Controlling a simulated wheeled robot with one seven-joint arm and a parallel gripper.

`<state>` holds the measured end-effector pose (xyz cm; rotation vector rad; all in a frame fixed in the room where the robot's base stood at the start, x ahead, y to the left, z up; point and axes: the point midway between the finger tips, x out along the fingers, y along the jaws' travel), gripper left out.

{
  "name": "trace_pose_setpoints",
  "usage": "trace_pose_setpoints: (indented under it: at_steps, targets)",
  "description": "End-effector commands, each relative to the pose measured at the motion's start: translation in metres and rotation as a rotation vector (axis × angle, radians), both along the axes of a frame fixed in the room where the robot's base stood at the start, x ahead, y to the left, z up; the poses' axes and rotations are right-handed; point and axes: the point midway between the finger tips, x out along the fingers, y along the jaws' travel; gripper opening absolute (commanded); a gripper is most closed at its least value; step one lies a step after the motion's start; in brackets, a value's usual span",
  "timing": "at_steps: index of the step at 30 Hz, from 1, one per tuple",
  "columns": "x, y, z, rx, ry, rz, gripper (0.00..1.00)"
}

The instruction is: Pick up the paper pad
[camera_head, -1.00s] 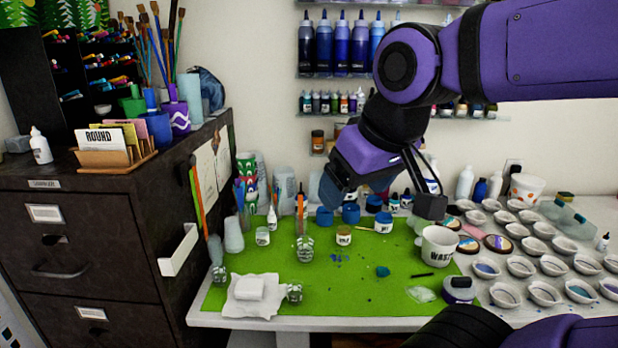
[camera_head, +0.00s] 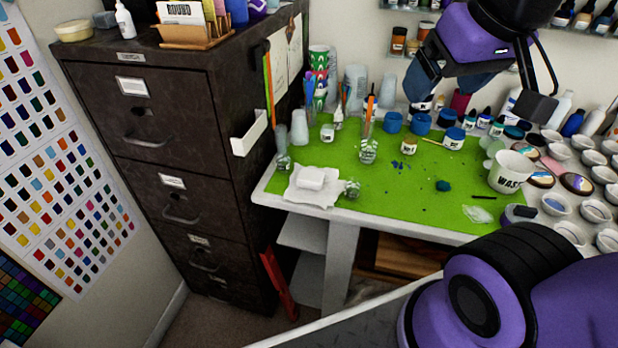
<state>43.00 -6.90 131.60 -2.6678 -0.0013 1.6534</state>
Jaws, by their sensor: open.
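A small white pad-like block (camera_head: 311,176) lies on a crumpled white sheet (camera_head: 300,196) at the front left of the green mat. I cannot tell for sure that this block is the paper pad. My gripper (camera_head: 446,88) is open and appears empty at the upper right, pointing down. It appears above the blue jars at the back of the mat, to the right of the white block and clear of it. Part of the gripper's far side is hidden by my own arm.
Glass jars (camera_head: 368,150) and (camera_head: 351,188) stand near the white block. A white waste cup (camera_head: 511,170) stands at the mat's right, by many small bowls. A dark cabinet (camera_head: 160,110) borders the table's left. The green mat's (camera_head: 415,200) front middle is mostly clear.

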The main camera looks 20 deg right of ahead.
Motion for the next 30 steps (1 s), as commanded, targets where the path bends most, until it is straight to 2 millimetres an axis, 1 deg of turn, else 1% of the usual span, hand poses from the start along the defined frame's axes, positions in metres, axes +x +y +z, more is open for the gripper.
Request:
trace_pose_setpoints:
  at_steps: [2,3,6,8,11,20,26,30]
  targets:
    - [0.000,0.000,0.000,0.000,0.000,0.000,0.83]
    - [0.000,0.000,0.000,0.000,0.000,0.000,0.88]
    - [0.003,0.000,-0.001,-0.007,0.005,0.003,0.88]
    - [0.007,0.000,-0.002,-0.021,0.012,0.008,0.88]
    - [0.021,0.000,-0.005,-0.058,0.033,0.027,0.88]
    - [0.079,0.001,-0.029,-0.200,0.123,0.135,0.88]
    - [0.117,0.002,-0.053,-0.266,0.182,0.231,0.88]
    - [0.143,0.003,-0.074,-0.298,0.220,0.305,0.88]
